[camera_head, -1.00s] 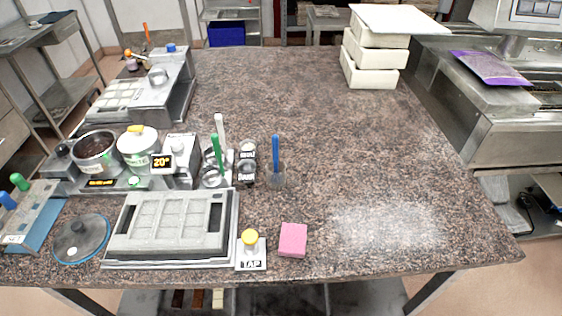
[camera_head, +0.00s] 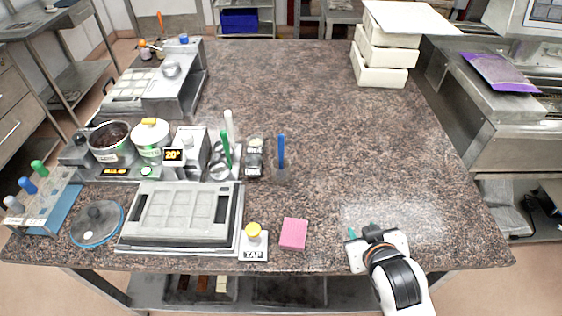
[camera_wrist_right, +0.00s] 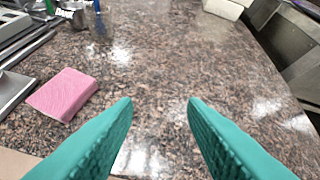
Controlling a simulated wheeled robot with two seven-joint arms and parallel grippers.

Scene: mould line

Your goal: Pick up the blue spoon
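The blue spoon (camera_head: 281,150) stands upright in a clear holder (camera_head: 282,174) near the middle of the table, its blue handle up. In the right wrist view the lower part of its handle (camera_wrist_right: 97,8) shows at the top left edge. My right gripper (camera_head: 361,232) is over the front right of the table, to the right of and nearer than the spoon. In the right wrist view its two teal fingers (camera_wrist_right: 160,105) are wide apart with nothing between them. My left gripper is not in view.
A pink sponge (camera_head: 293,233) lies between my right gripper and the yellow-knobbed TAP block (camera_head: 253,242). Green and white spoons (camera_head: 226,148) stand left of the blue one. A grey mould tray (camera_head: 180,213) is at front left. The table's right half is mostly clear.

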